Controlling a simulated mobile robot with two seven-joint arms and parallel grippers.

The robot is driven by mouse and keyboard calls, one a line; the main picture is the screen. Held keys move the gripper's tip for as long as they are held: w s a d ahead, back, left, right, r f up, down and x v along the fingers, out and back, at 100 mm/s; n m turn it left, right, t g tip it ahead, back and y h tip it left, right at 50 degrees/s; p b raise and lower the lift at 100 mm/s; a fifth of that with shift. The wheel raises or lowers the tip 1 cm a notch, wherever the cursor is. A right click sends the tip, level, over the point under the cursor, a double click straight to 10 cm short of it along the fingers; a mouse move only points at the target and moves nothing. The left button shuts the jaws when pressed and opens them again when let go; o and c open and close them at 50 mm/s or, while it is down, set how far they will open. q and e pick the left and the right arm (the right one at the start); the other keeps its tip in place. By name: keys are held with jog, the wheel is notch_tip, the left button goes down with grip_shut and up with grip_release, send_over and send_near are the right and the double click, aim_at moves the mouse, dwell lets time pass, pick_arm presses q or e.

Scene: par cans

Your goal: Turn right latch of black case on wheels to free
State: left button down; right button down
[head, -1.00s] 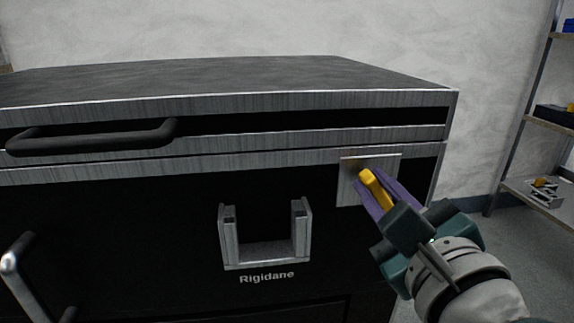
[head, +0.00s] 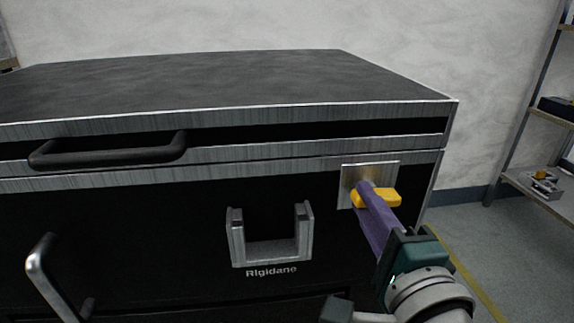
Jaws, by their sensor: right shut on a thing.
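The black case (head: 130,225) with metal edge trim fills the left and middle of the head view, its lid down. The right latch is a yellow knob (head: 386,198) on a square metal plate (head: 352,173) near the case's upper right front corner. The knob lies about level. My right gripper (head: 372,193), with purple fingers and a teal body, is shut on the knob; one finger hides part of it. My left gripper is not in view.
A black handle (head: 110,154) runs along the lid's front. A metal bracket (head: 270,258) and a silver handle (head: 42,268) stick out from the front. A shelf unit (head: 545,195) stands at the right, beyond open floor.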

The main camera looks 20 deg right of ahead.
jog(key=shift+f+n, duration=0.1)
jog(key=shift+n, duration=0.4)
jog(key=c, duration=0.8)
grip_release()
jog(key=shift+s, duration=0.1)
jog(key=p+v, duration=0.2)
jog(key=v, duration=0.7)
jog(key=shift+s+a, duration=0.15)
jog(key=shift+s, duration=0.2)
